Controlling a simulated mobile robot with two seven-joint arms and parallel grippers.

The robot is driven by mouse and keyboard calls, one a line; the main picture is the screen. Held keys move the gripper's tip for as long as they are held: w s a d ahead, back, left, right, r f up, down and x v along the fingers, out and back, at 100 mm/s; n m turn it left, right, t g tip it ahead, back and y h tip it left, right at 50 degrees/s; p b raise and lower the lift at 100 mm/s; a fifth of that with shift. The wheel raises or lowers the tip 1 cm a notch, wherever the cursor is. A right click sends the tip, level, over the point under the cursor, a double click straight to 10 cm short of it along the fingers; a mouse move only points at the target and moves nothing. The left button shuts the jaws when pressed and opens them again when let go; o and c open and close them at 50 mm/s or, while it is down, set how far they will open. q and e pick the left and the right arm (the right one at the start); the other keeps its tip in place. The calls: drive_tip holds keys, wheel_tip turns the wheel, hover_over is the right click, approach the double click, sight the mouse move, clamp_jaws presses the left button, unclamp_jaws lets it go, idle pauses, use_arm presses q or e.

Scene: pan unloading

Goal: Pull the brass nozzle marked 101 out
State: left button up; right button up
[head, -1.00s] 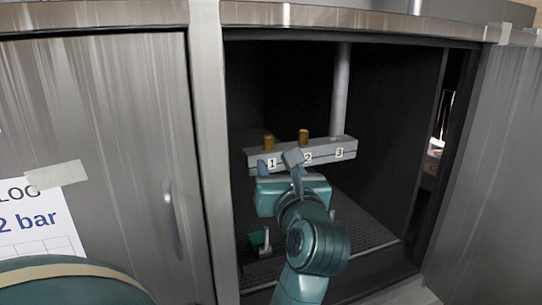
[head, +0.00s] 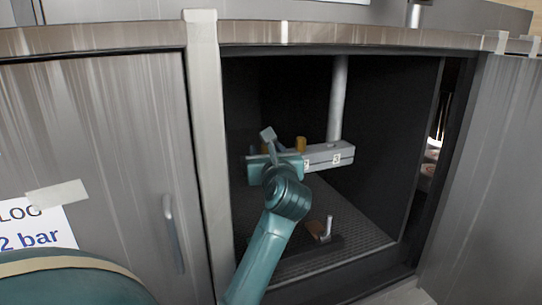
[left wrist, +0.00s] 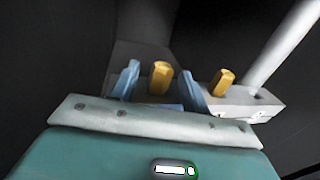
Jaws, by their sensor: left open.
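Two brass nozzles stand upright in a grey bar inside the open cabinet. In the left wrist view one nozzle (left wrist: 160,78) is between the two blue fingers of my open left gripper (left wrist: 158,74), with a gap visible on each side. The other nozzle (left wrist: 222,83) stands outside the fingers, to the right. In the head view the right nozzle (head: 301,144) shows, while my left gripper (head: 270,143) covers the left one. No 101 marking is readable. My right gripper is not in view.
The grey bar (head: 322,153) shows the labels 2 and 3; its third place, by the pale vertical pipe (head: 338,100), holds no nozzle. A small brown block with a metal peg (head: 326,232) is on the cabinet's grated floor. The cabinet's side walls and frame post (head: 205,110) bound the opening.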

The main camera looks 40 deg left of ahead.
use_arm(q)
drive_tip(key=shift+w+a, duration=0.35)
drive_tip(key=shift+a, duration=0.1)
clamp_jaws()
idle(0.6)
